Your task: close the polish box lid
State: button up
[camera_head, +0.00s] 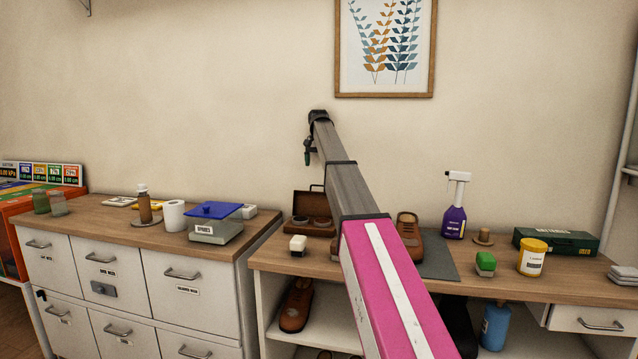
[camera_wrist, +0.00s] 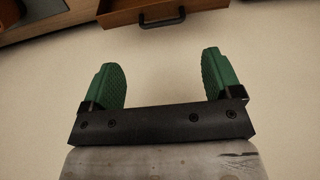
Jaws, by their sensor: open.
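The brown box (camera_head: 310,229) stands on the right-hand counter's left part, with its lid (camera_head: 308,204) raised upright at the back and round tins inside; it looks like the polish box. A dark handle shows on the lid's top edge. The wrist view shows a brown wooden edge (camera_wrist: 185,10) with a dark handle (camera_wrist: 161,20), apparently the lid, at the top. My gripper (camera_head: 308,156) is above the box, near the wall. In the wrist view its green fingers (camera_wrist: 164,78) are spread apart with nothing between them, short of the handle.
A brown shoe (camera_head: 409,236), grey mat (camera_head: 440,262), purple spray bottle (camera_head: 455,210) and green box (camera_head: 555,244) are to the right. A drawer cabinet (camera_head: 180,275) stands left. The wall is close behind.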

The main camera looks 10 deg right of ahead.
notch_tip(320, 180, down, 8)
jog(key=shift+f, duration=0.2)
jog(key=c, duration=1.1)
